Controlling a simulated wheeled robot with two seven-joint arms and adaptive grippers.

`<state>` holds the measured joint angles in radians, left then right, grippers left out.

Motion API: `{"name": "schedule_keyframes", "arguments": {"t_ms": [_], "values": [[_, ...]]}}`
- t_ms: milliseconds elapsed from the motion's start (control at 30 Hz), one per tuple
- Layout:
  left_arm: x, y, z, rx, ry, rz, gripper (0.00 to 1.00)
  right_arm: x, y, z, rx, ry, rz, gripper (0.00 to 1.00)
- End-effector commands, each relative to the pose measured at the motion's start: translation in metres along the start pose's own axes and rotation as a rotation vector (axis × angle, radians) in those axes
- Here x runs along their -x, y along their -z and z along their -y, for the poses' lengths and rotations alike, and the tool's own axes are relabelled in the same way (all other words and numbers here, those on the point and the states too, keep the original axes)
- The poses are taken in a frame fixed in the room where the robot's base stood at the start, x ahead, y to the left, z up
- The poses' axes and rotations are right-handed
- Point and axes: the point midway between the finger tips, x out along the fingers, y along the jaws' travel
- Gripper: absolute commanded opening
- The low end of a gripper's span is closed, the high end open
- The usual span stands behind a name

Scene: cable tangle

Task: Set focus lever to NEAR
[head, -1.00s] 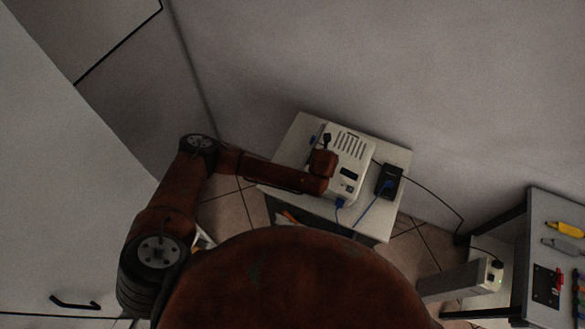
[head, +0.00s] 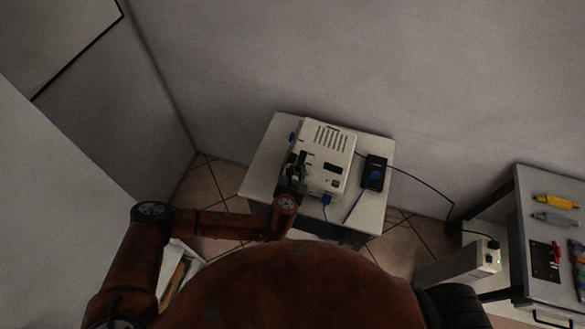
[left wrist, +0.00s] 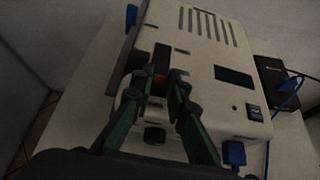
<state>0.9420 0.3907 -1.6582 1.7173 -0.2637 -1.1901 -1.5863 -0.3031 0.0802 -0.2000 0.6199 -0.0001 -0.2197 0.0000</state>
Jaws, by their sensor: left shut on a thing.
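A white projector (head: 330,150) with a vent grille and a dark display sits on a small white table. My left gripper (head: 297,168) is at the projector's left edge, over its top face. In the left wrist view the two dark green fingers of my left gripper (left wrist: 160,92) come together at a dark slot in the projector's casing (left wrist: 205,60). A small orange-red piece, which looks like the focus lever (left wrist: 159,84), shows between the fingertips; they hide most of it. No NEAR marking is readable. My right gripper is not in view.
A black box (head: 374,172) with a blue plug lies on the table (head: 262,150) right of the projector. Blue cables hang at the projector's front, and a black cable runs right to a white unit (head: 470,262). A tool bench (head: 545,290) stands far right.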

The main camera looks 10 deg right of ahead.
Motion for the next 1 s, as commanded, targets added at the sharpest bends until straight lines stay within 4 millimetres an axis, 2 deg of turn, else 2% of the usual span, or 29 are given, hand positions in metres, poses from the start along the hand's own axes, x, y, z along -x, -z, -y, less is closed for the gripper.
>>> {"name": "schedule_keyframes", "arguments": {"t_ms": [333,367,600,867,1000], "values": [[0.0,0.0,0.001,0.0,0.002,0.003,0.0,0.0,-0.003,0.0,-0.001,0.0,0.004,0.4],[0.0,0.0,0.001,0.0,0.002,0.003,0.16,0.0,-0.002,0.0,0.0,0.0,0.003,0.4],[0.001,0.001,-0.001,0.001,0.0,0.001,0.32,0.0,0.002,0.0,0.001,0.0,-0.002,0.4],[0.001,0.001,-0.001,0.001,0.0,0.001,0.32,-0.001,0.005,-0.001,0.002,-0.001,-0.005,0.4],[0.011,0.001,0.0,0.002,0.002,0.001,0.32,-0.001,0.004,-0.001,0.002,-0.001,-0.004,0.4]]}}
